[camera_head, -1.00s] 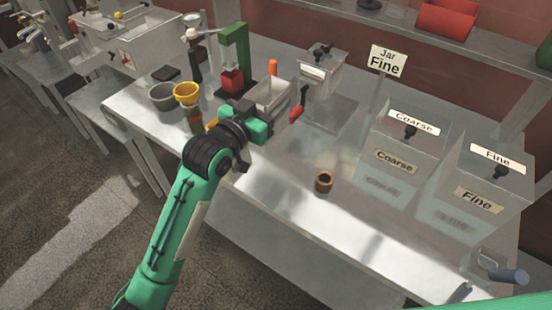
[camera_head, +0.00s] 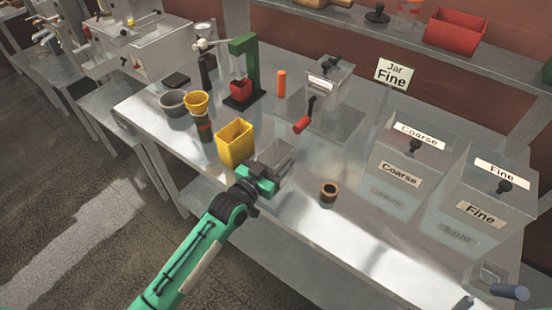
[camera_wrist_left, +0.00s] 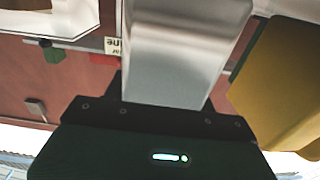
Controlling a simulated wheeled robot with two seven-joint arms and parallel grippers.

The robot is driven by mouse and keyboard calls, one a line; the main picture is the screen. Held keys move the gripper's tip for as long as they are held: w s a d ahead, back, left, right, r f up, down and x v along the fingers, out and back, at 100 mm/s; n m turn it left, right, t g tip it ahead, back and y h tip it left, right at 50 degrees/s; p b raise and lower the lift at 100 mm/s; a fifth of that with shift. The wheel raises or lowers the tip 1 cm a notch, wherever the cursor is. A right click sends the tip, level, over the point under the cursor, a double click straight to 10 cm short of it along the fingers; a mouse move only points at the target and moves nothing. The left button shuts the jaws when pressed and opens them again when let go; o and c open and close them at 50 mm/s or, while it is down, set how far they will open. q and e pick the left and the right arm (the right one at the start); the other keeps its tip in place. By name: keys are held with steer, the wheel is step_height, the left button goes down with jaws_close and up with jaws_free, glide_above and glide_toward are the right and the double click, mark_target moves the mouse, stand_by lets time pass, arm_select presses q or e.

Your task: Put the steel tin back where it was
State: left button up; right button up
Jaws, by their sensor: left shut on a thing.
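The steel tin (camera_head: 273,157) is an open grey metal box. My left gripper (camera_head: 266,174) is shut on its near side, just right of a yellow bin. In the left wrist view the tin (camera_wrist_left: 175,50) fills the space ahead of the dark gripper body. I cannot tell whether the tin touches the table (camera_head: 300,222) or hangs just above it. My right gripper is not in view.
The yellow bin (camera_head: 235,142) stands close to the tin's left. A brown ring-shaped jar (camera_head: 328,194) stands to the right. A red-handled tool (camera_head: 303,124) lies behind. Coarse (camera_head: 402,172) and Fine (camera_head: 485,208) bins stand farther right. The front middle of the table is clear.

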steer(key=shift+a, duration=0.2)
arm_select(q)
steer(key=o, duration=1.1)
steer(key=shift+f, duration=0.1)
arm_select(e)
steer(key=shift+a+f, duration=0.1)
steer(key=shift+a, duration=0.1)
arm_select(q)
steer(key=shift+r+b+v, duration=0.2)
steer(key=shift+b+v, duration=1.15)
steer(key=shift+v, duration=4.65)
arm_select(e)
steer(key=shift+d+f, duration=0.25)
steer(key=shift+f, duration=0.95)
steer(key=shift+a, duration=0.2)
